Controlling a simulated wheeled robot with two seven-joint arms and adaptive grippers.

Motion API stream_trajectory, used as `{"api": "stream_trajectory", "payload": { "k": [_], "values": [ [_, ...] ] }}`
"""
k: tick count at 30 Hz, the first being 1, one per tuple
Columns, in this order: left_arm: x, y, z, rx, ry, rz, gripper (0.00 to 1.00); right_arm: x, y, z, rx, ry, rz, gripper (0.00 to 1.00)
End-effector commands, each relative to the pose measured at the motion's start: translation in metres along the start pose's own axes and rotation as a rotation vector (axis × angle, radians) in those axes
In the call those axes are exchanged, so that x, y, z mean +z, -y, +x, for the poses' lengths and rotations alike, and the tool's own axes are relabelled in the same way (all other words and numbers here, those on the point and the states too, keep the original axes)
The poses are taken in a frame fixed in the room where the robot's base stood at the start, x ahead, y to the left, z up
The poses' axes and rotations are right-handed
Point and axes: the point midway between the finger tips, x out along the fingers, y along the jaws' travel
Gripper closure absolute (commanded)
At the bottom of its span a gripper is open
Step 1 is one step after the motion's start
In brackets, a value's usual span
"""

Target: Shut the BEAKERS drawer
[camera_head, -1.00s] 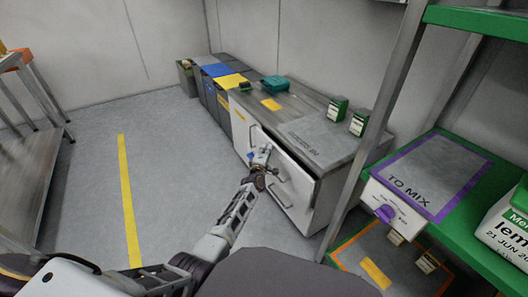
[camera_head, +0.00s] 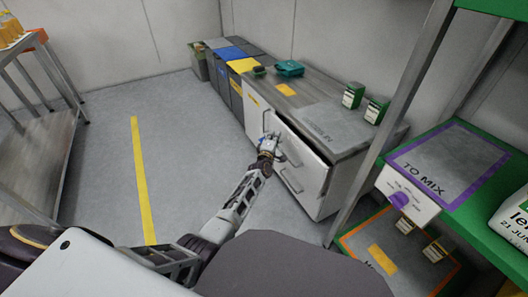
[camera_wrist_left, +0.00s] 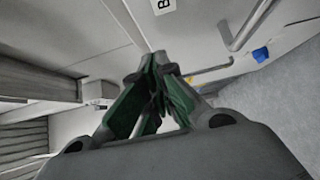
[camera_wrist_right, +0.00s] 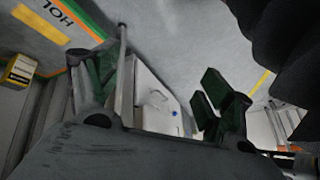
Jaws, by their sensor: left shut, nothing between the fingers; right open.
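A white cabinet front (camera_head: 312,178) with bar handles stands under a grey worktop. A drawer front (camera_head: 306,146) below the worktop stands a little out from it, with a dark gap along its top. My left gripper (camera_head: 268,143) is shut and empty, close to this front; I cannot tell whether it touches. In the left wrist view its closed fingers (camera_wrist_left: 162,88) point at a white front bearing a label (camera_wrist_left: 163,5) cut off after "B", with a bar handle (camera_wrist_left: 240,30) to the right. My right gripper (camera_wrist_right: 158,82) is open and empty, outside the head view.
Small green-and-white boxes (camera_head: 353,95) and a teal item (camera_head: 289,68) stand on the worktop (camera_head: 318,115). A shelf rack with a "TO MIX" tray (camera_head: 440,165) is at the right. The floor left of the cabinet is clear, with a yellow line (camera_head: 142,180).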

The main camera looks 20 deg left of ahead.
Motion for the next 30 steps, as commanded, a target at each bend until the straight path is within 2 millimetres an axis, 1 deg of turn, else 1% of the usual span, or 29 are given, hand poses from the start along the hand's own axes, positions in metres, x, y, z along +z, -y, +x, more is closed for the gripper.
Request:
{"api": "stream_trajectory", "payload": {
  "k": [8, 17, 23, 26, 30],
  "values": [
    [0.0, 0.0, -0.005, 0.0, 0.001, 0.0, 1.0, -0.003, 0.0, -0.003, 0.004, 0.008, -0.004, 0.2],
    [0.0, 0.0, -0.016, -0.001, 0.001, 0.0, 1.0, -0.011, -0.001, -0.014, 0.014, 0.024, -0.014, 0.2],
    [0.0, -0.001, -0.028, -0.001, 0.001, 0.0, 1.0, -0.014, -0.001, -0.026, 0.025, 0.045, -0.023, 0.2],
    [0.0, -0.001, -0.037, -0.001, 0.001, 0.0, 1.0, -0.013, -0.001, -0.031, 0.032, 0.065, -0.026, 0.2],
    [0.0, -0.001, -0.048, -0.001, 0.001, 0.0, 1.0, -0.017, 0.0, -0.043, 0.04, 0.081, -0.033, 0.2]
  ]
}}
